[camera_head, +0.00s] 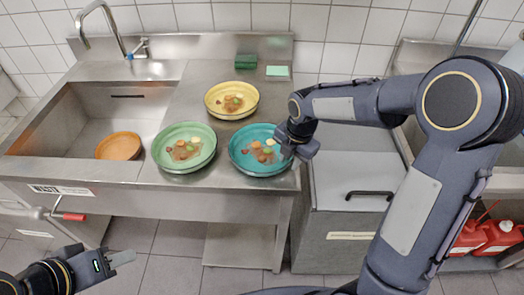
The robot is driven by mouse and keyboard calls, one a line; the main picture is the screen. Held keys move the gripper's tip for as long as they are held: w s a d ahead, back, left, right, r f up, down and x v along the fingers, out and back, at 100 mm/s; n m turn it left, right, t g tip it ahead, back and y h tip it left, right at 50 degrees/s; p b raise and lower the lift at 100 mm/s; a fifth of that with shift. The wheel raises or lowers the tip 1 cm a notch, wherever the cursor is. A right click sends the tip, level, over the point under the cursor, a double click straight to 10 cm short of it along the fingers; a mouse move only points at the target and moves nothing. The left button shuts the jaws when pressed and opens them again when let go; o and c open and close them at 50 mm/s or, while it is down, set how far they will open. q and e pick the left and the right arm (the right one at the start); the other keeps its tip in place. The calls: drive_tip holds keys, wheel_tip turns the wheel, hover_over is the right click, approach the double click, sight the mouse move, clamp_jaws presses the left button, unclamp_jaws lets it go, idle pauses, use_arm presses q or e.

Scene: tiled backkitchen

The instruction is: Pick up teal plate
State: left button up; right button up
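The teal plate (251,166) holds food scraps and sits at the front right of the steel counter. My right gripper (288,148) is at the plate's right rim, and its fingers overlap the rim from this view. I cannot tell whether the fingers are closed on the rim. My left gripper (122,259) is low at the lower left, in front of the counter and away from the plate. Its fingers show only from the side, so I cannot tell its opening.
A green plate (198,160) and a yellow plate (220,111), both with scraps, stand close to the teal one. An orange bowl (119,146) is in the sink (80,135). Green sponges (246,62) lie at the back. A grey lidded unit (345,185) stands right of the counter.

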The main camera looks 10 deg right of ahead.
clamp_jaws()
drive_tip(key=shift+r, duration=0.1)
